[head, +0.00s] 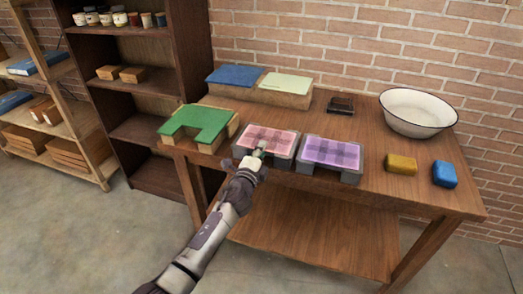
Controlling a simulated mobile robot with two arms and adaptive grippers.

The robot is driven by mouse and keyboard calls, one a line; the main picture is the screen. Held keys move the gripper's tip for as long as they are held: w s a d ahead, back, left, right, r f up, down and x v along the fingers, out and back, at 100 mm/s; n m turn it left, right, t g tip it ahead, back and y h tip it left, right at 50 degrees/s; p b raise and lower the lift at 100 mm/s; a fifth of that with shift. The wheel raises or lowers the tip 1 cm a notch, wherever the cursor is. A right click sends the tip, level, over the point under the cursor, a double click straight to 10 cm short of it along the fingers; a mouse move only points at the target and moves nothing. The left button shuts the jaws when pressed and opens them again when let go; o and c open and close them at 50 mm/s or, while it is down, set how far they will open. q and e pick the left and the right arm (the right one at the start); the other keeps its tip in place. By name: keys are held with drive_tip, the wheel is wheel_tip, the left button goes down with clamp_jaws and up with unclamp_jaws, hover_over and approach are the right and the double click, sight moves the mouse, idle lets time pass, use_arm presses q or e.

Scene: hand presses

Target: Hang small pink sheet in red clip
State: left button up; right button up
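A pink patterned sheet (280,140) lies flat on a grey stand (279,161) near the front edge of the wooden table. My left gripper (261,150) reaches in from the lower left, with its fingertips at the sheet's front edge. The fingers are small and seen from behind, so I cannot tell whether they are open, shut or touching the sheet. The gripper hides part of the sheet's front edge. I cannot make out a red clip in this view. My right gripper is not in view.
Beside the pink sheet are a purple sheet (333,153) on a grey stand and a green piece (199,123) on wood. Behind are blue and pale green sheets (286,83). A white basin (417,108), yellow block (401,164) and blue block (444,174) stand right.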

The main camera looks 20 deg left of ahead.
use_arm(q)
clamp_jaws()
wheel_tip(320, 180, up, 3)
drive_tip(key=p, duration=0.3)
drive_tip(key=shift+r, duration=0.2)
drive_tip(key=shift+f, duration=0.15)
drive_tip(key=shift+s+r+p, duration=0.3)
drive_tip(key=shift+s+p, duration=0.25)
drive_tip(key=shift+s, duration=0.05)
drive_tip(key=s+r+p, duration=0.2)
drive_tip(key=s+p, duration=0.2)
drive_tip(key=s, duration=1.6)
drive_tip(key=shift+s+a+r, duration=0.2)
drive_tip(key=shift+s+a, duration=0.2)
drive_tip(key=shift+s, duration=0.1)
